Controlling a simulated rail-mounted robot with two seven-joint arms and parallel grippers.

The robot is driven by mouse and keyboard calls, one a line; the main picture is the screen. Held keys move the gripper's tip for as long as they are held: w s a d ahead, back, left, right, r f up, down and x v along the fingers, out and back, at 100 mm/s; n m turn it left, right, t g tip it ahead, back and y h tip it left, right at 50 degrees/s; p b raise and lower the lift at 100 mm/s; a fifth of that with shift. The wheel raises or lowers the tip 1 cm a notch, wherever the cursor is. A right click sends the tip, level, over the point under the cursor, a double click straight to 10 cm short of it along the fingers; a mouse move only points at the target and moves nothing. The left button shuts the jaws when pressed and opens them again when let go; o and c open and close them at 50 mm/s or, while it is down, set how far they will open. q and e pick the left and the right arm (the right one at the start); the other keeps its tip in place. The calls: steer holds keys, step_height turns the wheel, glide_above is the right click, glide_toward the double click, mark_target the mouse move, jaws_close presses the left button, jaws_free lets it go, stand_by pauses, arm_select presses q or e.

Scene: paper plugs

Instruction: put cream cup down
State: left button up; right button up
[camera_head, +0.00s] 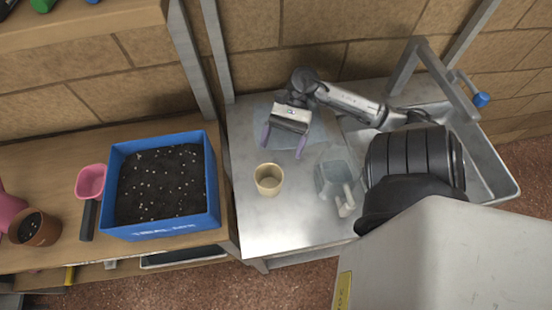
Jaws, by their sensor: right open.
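The cream cup (269,180) stands upright on the metal table (270,228), near its left side. My right gripper (286,150) is just behind the cup. Its two purple fingers are spread apart, with nothing seen between them, and they look clear of the cup. The cup's open top faces up. My left gripper does not show in the head view.
A clear jug (335,178) stands right of the cup. A metal sink (490,150) is at the right. A blue box of soil (160,226), a pink scoop (90,182) and a brown pot (35,230) are on the wooden bench at left.

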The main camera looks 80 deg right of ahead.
steer(key=v, duration=0.3)
steer(key=shift+d, duration=0.15)
steer(key=shift+s+d+r, duration=0.1)
steer(key=shift+d+r, duration=0.15)
steer(key=shift+d, duration=0.2)
